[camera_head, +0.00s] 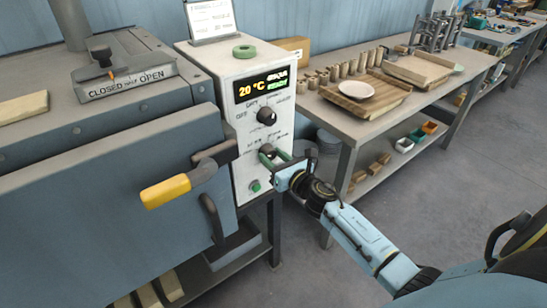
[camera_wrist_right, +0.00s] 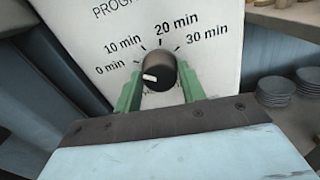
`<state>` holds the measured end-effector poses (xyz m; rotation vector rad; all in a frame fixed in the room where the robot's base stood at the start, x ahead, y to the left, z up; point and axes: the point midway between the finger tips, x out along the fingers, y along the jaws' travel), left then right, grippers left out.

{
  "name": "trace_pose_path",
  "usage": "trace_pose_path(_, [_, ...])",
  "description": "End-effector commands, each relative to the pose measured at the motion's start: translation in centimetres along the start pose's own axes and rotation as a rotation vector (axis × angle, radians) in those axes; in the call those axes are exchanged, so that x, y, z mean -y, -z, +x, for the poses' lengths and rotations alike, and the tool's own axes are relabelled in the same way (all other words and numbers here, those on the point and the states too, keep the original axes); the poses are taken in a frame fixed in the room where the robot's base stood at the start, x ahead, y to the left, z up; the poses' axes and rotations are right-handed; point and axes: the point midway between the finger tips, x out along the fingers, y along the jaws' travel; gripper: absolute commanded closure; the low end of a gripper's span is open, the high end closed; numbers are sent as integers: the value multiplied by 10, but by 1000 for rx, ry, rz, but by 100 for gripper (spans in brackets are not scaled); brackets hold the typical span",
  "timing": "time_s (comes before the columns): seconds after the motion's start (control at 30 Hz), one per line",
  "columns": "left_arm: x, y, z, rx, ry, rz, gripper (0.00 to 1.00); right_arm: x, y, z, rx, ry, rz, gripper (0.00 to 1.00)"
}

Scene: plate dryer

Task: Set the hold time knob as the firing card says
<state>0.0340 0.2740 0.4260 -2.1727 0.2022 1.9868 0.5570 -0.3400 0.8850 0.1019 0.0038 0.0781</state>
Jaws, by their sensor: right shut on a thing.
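The hold time knob (camera_wrist_right: 160,72) is a dark round knob with a white pointer mark, on the white control panel (camera_head: 243,108). In the right wrist view, labels 0, 10, 20 and 30 min arc around it. The pointer faces left, nearest the 0 min side. My right gripper (camera_head: 271,156) is at the panel's lower knob, its green fingers on either side of the knob and shut on it; the wrist view shows the same gripper (camera_wrist_right: 161,90). The firing card (camera_head: 210,17) stands on top of the panel box, its text too small to read. My left gripper is out of view.
An upper dial (camera_head: 266,116) sits below a display (camera_head: 261,87) reading 20 °C. A green button (camera_head: 255,186) is below. A yellow-handled lever (camera_head: 167,191) juts out at the left. A bench (camera_head: 340,104) with pottery stands at the right; clear floor lies in front of it.

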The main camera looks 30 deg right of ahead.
Motion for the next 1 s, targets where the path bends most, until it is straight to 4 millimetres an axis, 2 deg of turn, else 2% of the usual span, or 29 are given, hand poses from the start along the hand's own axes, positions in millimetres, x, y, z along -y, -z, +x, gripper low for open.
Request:
trace_pose_path(0.57, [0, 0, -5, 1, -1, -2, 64, 0, 0, 0, -1, -1, 512, 83])
trace_pose_path(1.0, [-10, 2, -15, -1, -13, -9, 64, 0, 0, 0, -1, 1, 931, 83])
